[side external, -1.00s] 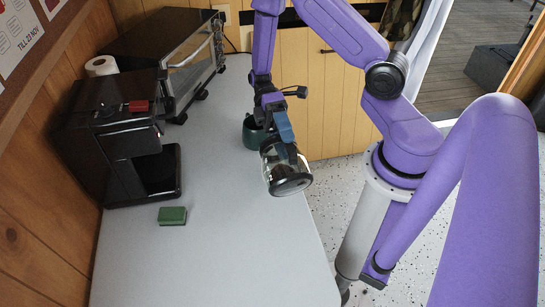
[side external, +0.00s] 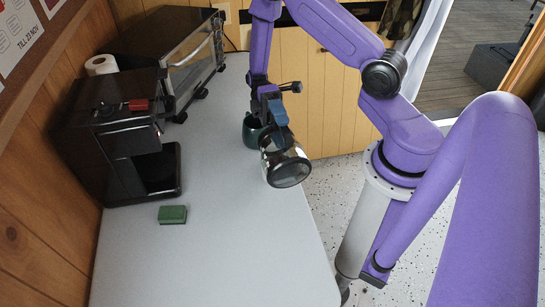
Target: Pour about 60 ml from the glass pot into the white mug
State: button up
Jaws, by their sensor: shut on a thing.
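The glass pot (side external: 285,162) is off to the right side of the table, in the air, in the side external view. It is tilted, with a broad round end facing the camera. My gripper (side external: 277,116) is shut on the pot's blue handle (side external: 279,112), above the glass body. How much liquid is in the pot I cannot tell. No white mug can be made out in this view. A dark green vessel (side external: 250,132) stands on the table behind the pot, partly hidden by the pot and my gripper.
A black coffee machine (side external: 120,135) stands at the left, with a black oven (side external: 180,50) behind it. A white roll (side external: 101,65) is by the wall. A green sponge-like block (side external: 172,214) lies on the grey table (side external: 215,250). The table's front is clear.

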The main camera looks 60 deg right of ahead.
aim_at(285, 144)
jog(key=shift+w+d+r+g+y+p, duration=0.15)
jog(key=shift+w+d+g+y+p, duration=0.15)
jog(key=shift+p, duration=0.1)
dwell(1.4)
jog(key=shift+p, duration=0.9)
dwell(2.6)
jog(key=shift+s+a+f+t+h, duration=0.25)
jog(key=shift+s+a+t+h, duration=0.1)
jog(key=shift+s+a+t, duration=0.2)
jog(key=shift+s+a+f+t+h, duration=0.3)
jog(key=shift+s+a+h, duration=0.15)
jog(key=shift+s, duration=0.2)
jog(key=shift+s+a+f+t+h, duration=0.2)
jog(key=shift+s+a+t+h, duration=0.1)
jog(key=shift+s+a+t, duration=0.25)
jog(key=shift+s+a+f+t+h+b, duration=0.4)
jog(key=shift+s+a+f+t+h, duration=0.4)
jog(key=shift+s+f+t, duration=0.15)
